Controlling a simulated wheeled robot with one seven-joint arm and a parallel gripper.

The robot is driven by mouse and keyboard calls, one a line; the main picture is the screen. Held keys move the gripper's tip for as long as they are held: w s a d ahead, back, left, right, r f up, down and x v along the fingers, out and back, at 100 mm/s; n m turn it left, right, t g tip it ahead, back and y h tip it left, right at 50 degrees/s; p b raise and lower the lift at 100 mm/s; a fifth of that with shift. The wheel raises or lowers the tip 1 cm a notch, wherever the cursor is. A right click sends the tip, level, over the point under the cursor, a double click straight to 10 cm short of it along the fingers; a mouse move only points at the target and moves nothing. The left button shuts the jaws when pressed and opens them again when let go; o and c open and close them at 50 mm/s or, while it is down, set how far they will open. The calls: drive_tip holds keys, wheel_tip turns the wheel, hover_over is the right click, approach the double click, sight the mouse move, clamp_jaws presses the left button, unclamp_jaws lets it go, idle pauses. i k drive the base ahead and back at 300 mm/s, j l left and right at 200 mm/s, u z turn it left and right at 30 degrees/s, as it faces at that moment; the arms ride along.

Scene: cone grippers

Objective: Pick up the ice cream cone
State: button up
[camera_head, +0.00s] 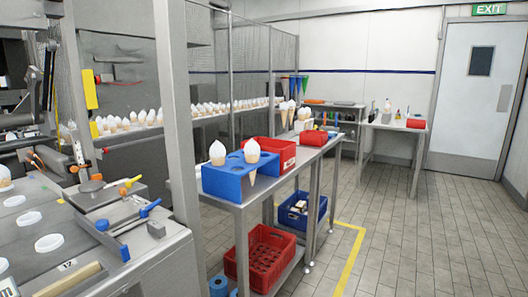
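Two ice cream cones with white swirled tops stand in a blue holder (226,187) on the near end of a steel table. The left cone (217,153) shows only its top and a little of its wafer above the holder. The right cone (252,151) shows its wafer tip against the holder's side. More cones (284,112) stand farther back near the far end of this table. Another white-topped cone (387,105) stands on a far table. My gripper is not in view.
A red bin (284,157) sits behind the blue holder. A red crate (264,262) and a blue crate (302,212) are on the lower shelf. A machine (110,262) and a steel post (178,120) stand at left. Tiled floor (440,240) is open at right.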

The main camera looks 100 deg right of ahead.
sight(252, 150)
drive_tip(key=k+l, duration=0.25)
drive_tip(key=l, duration=0.2)
drive_tip(key=k+l, duration=0.25)
drive_tip(key=l, duration=0.2)
drive_tip(key=k+l, duration=0.25)
drive_tip(key=l, duration=0.2)
drive_tip(key=k+l, duration=0.25)
drive_tip(key=l, duration=0.2)
drive_tip(key=k+l, duration=0.25)
drive_tip(key=l, duration=0.15)
